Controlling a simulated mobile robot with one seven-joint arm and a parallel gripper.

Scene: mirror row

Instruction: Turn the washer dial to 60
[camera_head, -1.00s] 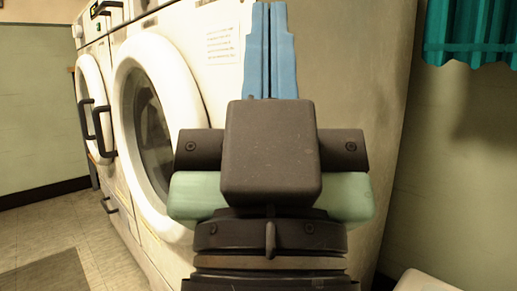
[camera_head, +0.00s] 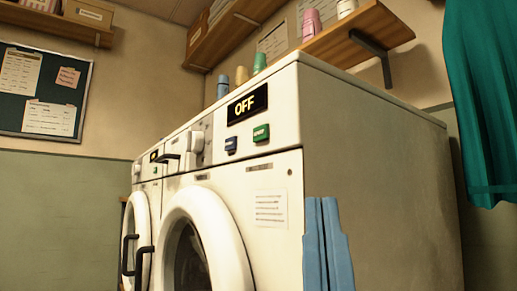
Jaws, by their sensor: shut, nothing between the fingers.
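The near white washer (camera_head: 275,180) stands in the middle of the view, seen at an angle. A pale round knob (camera_head: 196,142), which looks like the dial, sticks out on the panel left of the display. Its setting marks are too small to read. My gripper (camera_head: 321,200) shows only its blue fingers at the lower right, pointing up. They are shut together and empty, in front of the washer's right front edge, below and right of the knob and apart from it.
A blue button (camera_head: 231,144) and a green button (camera_head: 261,133) sit below the display. A second washer (camera_head: 142,200) stands farther left. Bottles (camera_head: 223,87) stand on top. A wooden shelf (camera_head: 345,38) hangs above. A teal cloth (camera_head: 483,110) hangs at right.

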